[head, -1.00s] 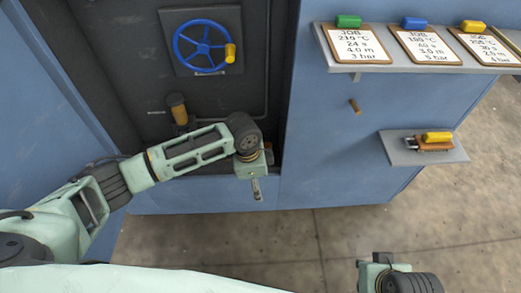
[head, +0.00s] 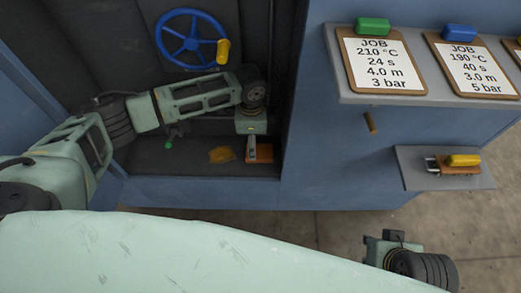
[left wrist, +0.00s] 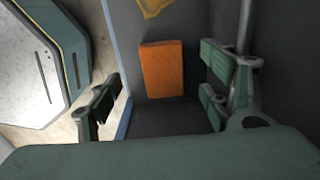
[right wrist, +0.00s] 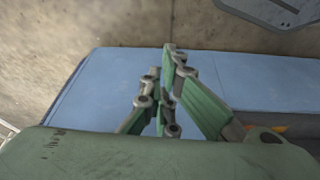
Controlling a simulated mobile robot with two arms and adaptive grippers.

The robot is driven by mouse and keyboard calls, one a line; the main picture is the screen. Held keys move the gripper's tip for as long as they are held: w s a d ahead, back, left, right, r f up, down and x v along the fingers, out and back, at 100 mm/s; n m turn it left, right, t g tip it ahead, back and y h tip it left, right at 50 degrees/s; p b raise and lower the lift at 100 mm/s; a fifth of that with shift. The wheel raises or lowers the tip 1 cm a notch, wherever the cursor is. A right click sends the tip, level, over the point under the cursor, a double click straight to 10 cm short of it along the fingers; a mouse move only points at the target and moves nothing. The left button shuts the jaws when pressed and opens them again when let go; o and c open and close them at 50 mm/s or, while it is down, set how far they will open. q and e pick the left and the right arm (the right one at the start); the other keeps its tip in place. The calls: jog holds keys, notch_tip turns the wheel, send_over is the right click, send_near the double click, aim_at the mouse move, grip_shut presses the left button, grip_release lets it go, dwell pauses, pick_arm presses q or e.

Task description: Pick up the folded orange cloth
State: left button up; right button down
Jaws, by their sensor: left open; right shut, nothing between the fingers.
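The folded orange cloth (head: 262,157) lies flat on the dark floor of the press's recess, near its right side. It also shows in the left wrist view (left wrist: 162,68) as an orange rectangle. My left gripper (left wrist: 160,92) is open and empty, its fingers on either side of the cloth in that view, apart from it. In the head view the left gripper (head: 252,150) hangs over the cloth and hides part of it. My right gripper (right wrist: 162,75) is shut and empty; in the head view my right wrist is at the lower right, far from the cloth.
An ochre patch (head: 221,155) lies left of the cloth. A blue handwheel (head: 190,38) is on the back wall. Blue panels border the recess. At right, a shelf (head: 415,100) holds job clipboards, and a lower shelf (head: 410,170) holds a yellow-topped brush-like item.

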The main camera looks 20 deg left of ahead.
aim_at(260, 153)
pick_arm(q)
jog(key=shift+f, duration=0.5)
notch_tip(260, 153, down, 4)
jog(key=shift+w+f+b, duration=0.1)
jog(key=shift+f+b, duration=0.15)
jog(key=shift+b, duration=0.85)
pick_arm(e)
jog(key=w+a+r+t, duration=0.1)
jog(key=w+t, duration=0.1)
jog(key=w, duration=0.3)
jog(key=w+a+r+t+y, duration=0.1)
jog(key=w+a+r+t, duration=0.1)
jog(key=w, duration=0.3)
jog(key=shift+r+t, duration=0.25)
jog(key=shift+t, duration=0.35)
pick_arm(q)
jog(key=shift+c, duration=0.2)
jog(key=c, duration=1.1)
